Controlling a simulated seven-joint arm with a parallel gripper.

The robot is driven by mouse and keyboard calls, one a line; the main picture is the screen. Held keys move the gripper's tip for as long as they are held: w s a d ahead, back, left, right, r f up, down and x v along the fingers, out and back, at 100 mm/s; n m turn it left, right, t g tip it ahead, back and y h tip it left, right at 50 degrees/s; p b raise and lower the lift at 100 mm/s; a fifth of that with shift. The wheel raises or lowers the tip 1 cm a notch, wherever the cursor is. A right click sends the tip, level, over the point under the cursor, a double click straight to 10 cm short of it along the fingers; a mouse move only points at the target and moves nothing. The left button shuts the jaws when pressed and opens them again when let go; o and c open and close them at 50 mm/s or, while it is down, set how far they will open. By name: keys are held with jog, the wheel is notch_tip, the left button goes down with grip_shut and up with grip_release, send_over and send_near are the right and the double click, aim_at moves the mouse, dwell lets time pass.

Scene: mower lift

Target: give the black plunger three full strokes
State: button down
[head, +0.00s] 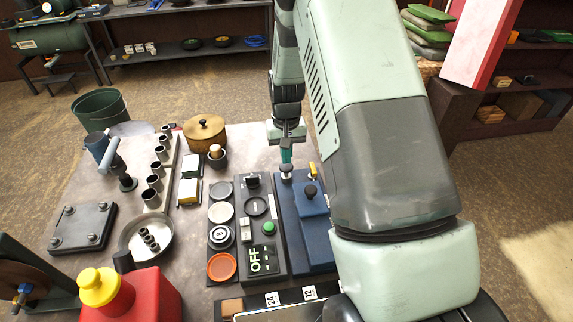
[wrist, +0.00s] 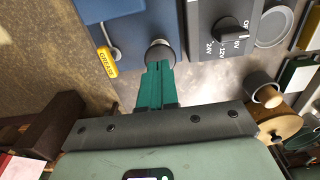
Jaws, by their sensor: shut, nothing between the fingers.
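A blue pump block (head: 290,225) stands on the table and also shows in the wrist view (wrist: 125,30). A round, dark-rimmed knob with a grey top (head: 286,174) is at its far end; it also shows in the wrist view (wrist: 160,52). A second, black knob (head: 310,191) stands on the block nearer the camera. I cannot tell for sure which knob is the black plunger. My gripper (head: 286,160) points down with its teal fingers (wrist: 158,66) together and empty, right at the far knob. Whether the tips touch it is unclear.
A yellow grease tag (wrist: 106,62) is beside the far knob. A grey control panel (head: 273,215) with a dial and green button stands left of the block. A wooden pot (head: 205,135) and small cup (head: 217,158) are further left. My arm covers the right side.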

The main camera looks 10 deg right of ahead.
jog(key=shift+f, duration=0.1)
jog(key=shift+f, duration=1.7)
jog(key=shift+r, duration=2.8)
